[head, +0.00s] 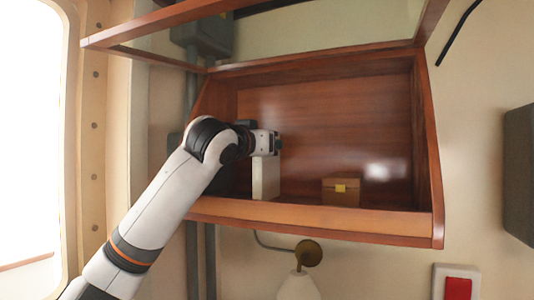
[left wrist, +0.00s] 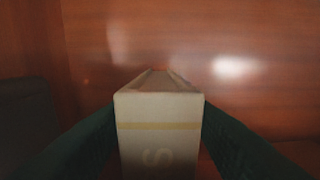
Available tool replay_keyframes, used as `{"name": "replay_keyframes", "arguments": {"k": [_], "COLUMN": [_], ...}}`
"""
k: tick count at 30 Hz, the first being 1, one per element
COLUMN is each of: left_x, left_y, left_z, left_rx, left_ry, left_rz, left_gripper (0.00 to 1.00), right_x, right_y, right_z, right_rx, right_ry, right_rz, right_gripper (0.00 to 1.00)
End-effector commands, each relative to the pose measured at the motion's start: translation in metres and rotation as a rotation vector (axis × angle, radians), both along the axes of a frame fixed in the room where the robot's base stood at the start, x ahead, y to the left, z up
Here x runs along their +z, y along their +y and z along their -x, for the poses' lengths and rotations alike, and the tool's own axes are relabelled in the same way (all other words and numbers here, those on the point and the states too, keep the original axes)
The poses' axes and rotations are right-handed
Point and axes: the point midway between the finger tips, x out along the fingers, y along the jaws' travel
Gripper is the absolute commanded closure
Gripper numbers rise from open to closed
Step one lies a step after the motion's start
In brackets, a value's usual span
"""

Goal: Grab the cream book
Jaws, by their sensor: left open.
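The cream book (head: 266,178) stands upright inside the wooden wall cabinet, left of its middle. In the left wrist view the cream book (left wrist: 160,132) shows its spine and top edge, with a tan band and part of a letter on the spine. My left gripper (head: 277,143) is at the upper part of the book. In the left wrist view my left gripper (left wrist: 160,150) is open, with one dark green finger on each side of the book. I cannot tell whether the fingers touch it. My right gripper is not in view.
The wooden cabinet (head: 320,225) has a raised front lip and side walls. A small brown box with a yellow clasp (head: 341,190) stands right of the book. A dark object (left wrist: 22,115) is at the left in the wrist view.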

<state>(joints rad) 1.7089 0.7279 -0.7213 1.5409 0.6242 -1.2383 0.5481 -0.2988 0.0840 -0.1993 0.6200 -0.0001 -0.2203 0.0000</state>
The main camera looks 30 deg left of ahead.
Motion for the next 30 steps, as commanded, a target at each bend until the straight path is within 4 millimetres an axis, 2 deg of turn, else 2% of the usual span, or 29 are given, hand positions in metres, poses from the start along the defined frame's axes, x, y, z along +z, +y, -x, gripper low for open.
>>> {"name": "replay_keyframes", "arguments": {"k": [1,3,11,12,14,20,30], "left_x": [0.004,0.002,-0.001,-0.001,-0.001,-0.001,0.000], "left_y": [0.001,0.001,0.001,0.001,0.001,0.001,0.001], "left_z": [-0.008,-0.015,-0.018,-0.018,-0.018,-0.018,-0.017], "left_rx": [0.001,0.001,0.000,0.000,0.000,0.000,0.000], "left_ry": [0.004,0.004,0.001,0.001,0.001,0.000,-0.002], "left_rz": [0.000,0.000,0.000,0.000,0.000,0.000,0.001], "left_gripper": [0.55,0.55,0.55,0.56,0.66,0.99,1.00], "right_x": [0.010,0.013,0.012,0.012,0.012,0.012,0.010], "right_y": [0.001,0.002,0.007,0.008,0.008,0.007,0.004], "right_z": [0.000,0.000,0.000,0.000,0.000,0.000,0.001], "right_rx": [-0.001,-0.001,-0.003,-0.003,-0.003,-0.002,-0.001], "right_ry": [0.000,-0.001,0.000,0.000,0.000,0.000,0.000], "right_rz": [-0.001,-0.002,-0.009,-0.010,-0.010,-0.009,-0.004], "right_gripper": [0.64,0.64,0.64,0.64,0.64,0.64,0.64]}}
